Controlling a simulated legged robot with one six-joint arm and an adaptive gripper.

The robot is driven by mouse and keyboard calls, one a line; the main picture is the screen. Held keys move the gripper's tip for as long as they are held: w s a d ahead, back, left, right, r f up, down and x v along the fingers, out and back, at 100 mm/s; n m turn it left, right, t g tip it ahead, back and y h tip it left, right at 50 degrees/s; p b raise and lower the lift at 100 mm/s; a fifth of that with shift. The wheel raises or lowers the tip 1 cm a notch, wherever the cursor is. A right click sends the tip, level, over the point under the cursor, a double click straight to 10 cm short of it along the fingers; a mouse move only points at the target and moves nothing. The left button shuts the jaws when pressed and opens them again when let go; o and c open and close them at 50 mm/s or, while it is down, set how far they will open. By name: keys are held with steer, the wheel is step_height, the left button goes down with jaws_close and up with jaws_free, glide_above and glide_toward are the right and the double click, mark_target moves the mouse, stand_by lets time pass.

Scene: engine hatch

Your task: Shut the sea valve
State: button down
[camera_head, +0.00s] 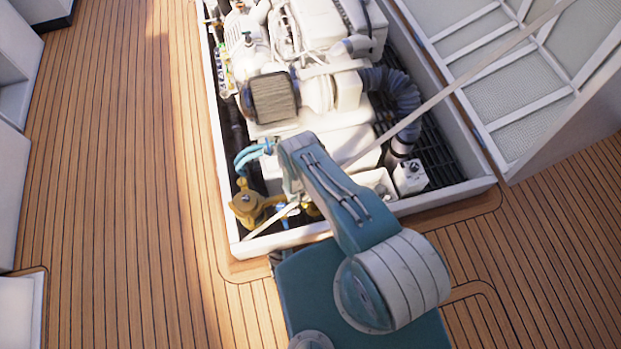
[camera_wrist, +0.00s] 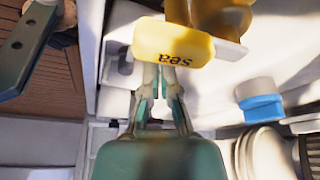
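The brass sea valve fitting (camera_head: 247,204) sits in the near left corner of the open engine hatch in the head view. In the wrist view, a yellow tag (camera_wrist: 172,42) reading "sea" is at the top middle, with a blurred brass-coloured body (camera_wrist: 212,16) behind it. My gripper (camera_wrist: 161,76) points at the tag; its two fingers lie close together and their tips are at the tag's lower edge. The tips are partly hidden, so I cannot tell whether they touch or hold anything. The valve's handle position is unclear.
The white hatch rim (camera_head: 222,175) surrounds the engine (camera_head: 320,95) and a grey corrugated hose (camera_head: 402,95). A white strut (camera_head: 460,85) crosses diagonally above. Wooden deck (camera_head: 130,150) lies clear to the left.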

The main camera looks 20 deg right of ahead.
steer(key=shift+s+a, duration=0.25)
steer(key=shift+a, duration=0.35)
stand_by(0.3)
step_height(320, 180, up, 9)
steer(key=d, duration=0.1)
steer(key=shift+d+r, duration=0.15)
stand_by(0.7)
steer(key=shift+w+a, duration=0.1)
steer(key=shift+a, duration=0.2)
